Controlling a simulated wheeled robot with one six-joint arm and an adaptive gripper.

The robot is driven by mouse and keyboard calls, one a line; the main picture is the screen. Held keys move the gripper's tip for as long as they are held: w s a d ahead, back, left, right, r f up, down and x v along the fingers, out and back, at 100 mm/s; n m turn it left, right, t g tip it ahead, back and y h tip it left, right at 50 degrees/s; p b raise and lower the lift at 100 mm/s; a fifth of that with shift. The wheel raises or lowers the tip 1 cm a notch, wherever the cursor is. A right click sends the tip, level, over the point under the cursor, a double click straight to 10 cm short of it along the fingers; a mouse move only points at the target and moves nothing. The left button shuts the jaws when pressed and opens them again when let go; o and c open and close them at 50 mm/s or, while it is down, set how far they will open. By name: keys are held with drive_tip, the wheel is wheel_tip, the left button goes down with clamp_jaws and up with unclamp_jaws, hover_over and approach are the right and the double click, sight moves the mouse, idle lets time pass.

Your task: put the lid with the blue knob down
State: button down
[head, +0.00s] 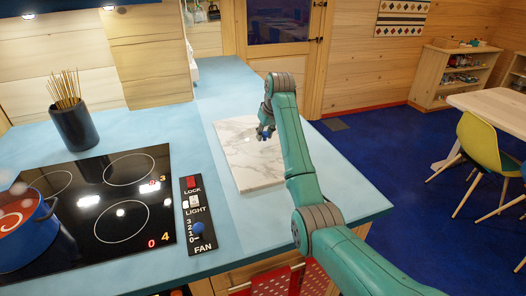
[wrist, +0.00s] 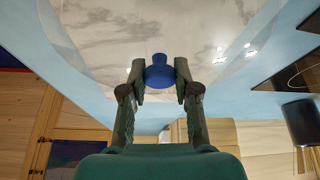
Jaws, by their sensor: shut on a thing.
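My gripper (head: 267,131) is over the pale marble board (head: 240,170) on the blue counter. In the wrist view its two fingers (wrist: 159,80) are shut on the blue knob (wrist: 159,70) of the lid. The knob shows as a small blue spot in the head view (head: 265,137). The lid body looks like clear glass; a faint curved rim shows against the marble in the wrist view. I cannot tell whether the lid touches the board or hangs just above it.
A blue pot (head: 25,225) with red contents stands on the black hob (head: 115,205) at left. A fan and light control panel (head: 197,215) lies between hob and board. A dark holder of sticks (head: 74,127) stands behind. Counter (head: 330,185) right of the board is clear.

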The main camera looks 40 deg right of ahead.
sight(267, 143)
drive_tip(key=shift+d+f, duration=0.1)
drive_tip(key=shift+f, duration=3.1)
drive_tip(key=c, duration=0.9)
unclamp_jaws()
drive_tip(key=shift+f, duration=0.15)
drive_tip(key=shift+o, duration=0.2)
drive_tip(key=v, duration=1.2)
drive_tip(key=shift+w, duration=0.1)
